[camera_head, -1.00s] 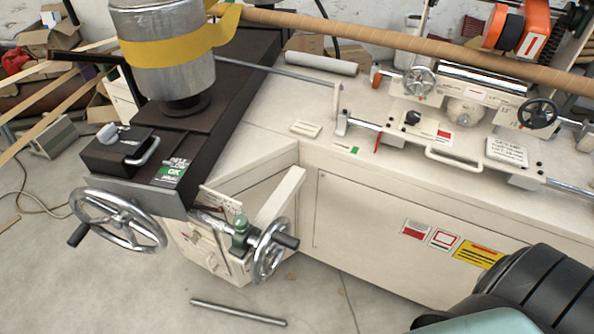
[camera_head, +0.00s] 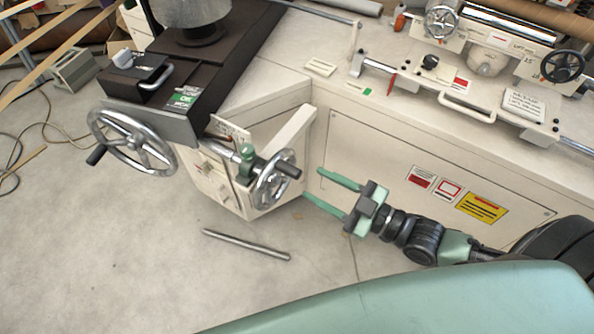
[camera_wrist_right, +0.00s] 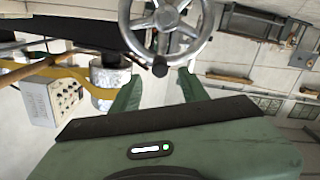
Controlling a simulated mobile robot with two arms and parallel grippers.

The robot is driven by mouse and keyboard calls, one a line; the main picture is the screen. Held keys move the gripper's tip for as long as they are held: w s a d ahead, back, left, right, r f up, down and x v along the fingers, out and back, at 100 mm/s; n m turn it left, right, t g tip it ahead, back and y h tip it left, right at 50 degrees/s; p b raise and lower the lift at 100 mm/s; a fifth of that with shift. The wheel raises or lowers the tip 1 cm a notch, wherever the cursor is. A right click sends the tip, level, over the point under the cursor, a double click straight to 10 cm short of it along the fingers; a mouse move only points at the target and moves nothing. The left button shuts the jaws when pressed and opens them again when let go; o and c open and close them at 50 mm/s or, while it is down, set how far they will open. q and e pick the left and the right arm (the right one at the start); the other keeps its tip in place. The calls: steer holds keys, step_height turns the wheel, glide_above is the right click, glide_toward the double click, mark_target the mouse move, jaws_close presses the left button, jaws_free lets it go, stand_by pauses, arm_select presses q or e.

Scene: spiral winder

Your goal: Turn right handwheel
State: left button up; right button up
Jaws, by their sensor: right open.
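The right handwheel (camera_head: 272,181) is a chrome spoked wheel with a dark handle, on a shaft with a green fitting at the front of the machine. My right gripper (camera_head: 312,183) is open and empty, to the right of this wheel, with its two green fingers pointing at it. A gap shows between fingertips and rim. In the right wrist view a handwheel (camera_wrist_right: 165,16), seemingly the same one, is ahead of the open fingers (camera_wrist_right: 158,78), its dark knob (camera_wrist_right: 160,68) between them in the picture. My left gripper is not in view.
A larger handwheel (camera_head: 133,141) sits left on the dark machine bed (camera_head: 210,70). A metal bar (camera_head: 246,244) lies on the floor below the right wheel. The cream cabinet (camera_head: 385,165) stands close behind my right arm. Open floor lies in front.

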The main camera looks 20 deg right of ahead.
mark_target(299, 175)
steer(key=shift+w+a+r, duration=0.2)
steer(key=shift+a+r, duration=0.05)
steer(key=shift+r, duration=0.05)
steer(key=x, duration=0.7)
steer(key=shift+w+f, duration=0.15)
jaws_close()
stand_by(1.0)
